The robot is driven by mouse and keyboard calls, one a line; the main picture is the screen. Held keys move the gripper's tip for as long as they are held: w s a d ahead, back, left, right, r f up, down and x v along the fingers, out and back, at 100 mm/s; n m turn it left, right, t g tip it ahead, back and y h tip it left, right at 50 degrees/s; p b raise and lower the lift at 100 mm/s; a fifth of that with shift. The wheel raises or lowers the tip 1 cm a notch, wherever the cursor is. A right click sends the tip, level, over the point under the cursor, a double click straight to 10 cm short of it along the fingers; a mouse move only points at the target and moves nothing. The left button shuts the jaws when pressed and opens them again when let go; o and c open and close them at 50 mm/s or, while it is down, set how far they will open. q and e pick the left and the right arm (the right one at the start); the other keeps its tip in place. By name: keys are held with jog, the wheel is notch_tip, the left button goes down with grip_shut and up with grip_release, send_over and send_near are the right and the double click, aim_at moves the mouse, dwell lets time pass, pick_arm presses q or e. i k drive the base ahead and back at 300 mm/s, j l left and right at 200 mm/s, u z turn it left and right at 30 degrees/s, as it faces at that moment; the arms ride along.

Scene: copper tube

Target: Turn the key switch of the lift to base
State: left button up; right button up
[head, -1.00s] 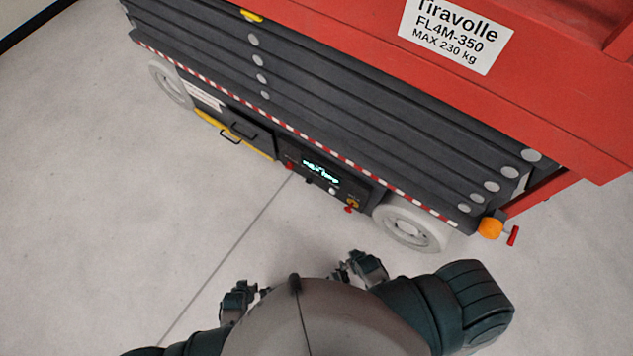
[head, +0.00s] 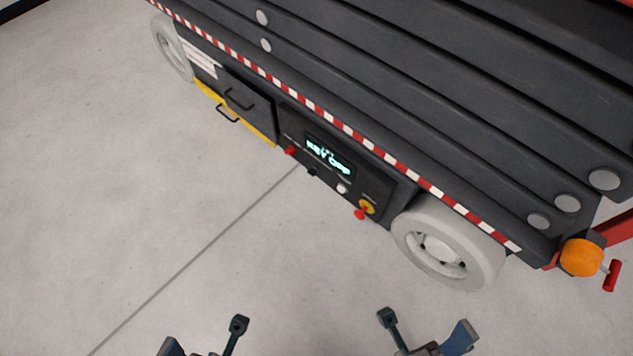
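The lift's control panel (head: 328,172) is on the side of the dark lift base, left of the front wheel. Its lit display (head: 329,155) seems to read "KEY OFF". Below the display are a red control (head: 290,150), a small black control (head: 312,171), a pale round knob (head: 342,188) and a red-and-yellow button (head: 364,209). Which one is the key switch is too small to tell. My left gripper (head: 205,334) and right gripper (head: 426,326) are at the bottom edge, fingers spread and empty, both well short of the panel. Their lower parts are cut off.
A pale wheel (head: 447,247) and an orange lamp (head: 581,258) with a red handle (head: 611,275) stick out right of the panel. Drawers with black handles (head: 239,98) and a yellow edge are on its left. The grey floor (head: 130,200) before the lift is clear.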

aim_at(311, 171)
jog(key=i+j+z, duration=0.25)
jog(key=i+j, duration=0.85)
jog(key=i+l+z, duration=0.15)
jog(key=z, duration=0.2)
jog(key=i+z, duration=0.25)
jog(key=z, duration=0.15)
jog(key=i+z, duration=0.2)
jog(key=z, duration=0.15)
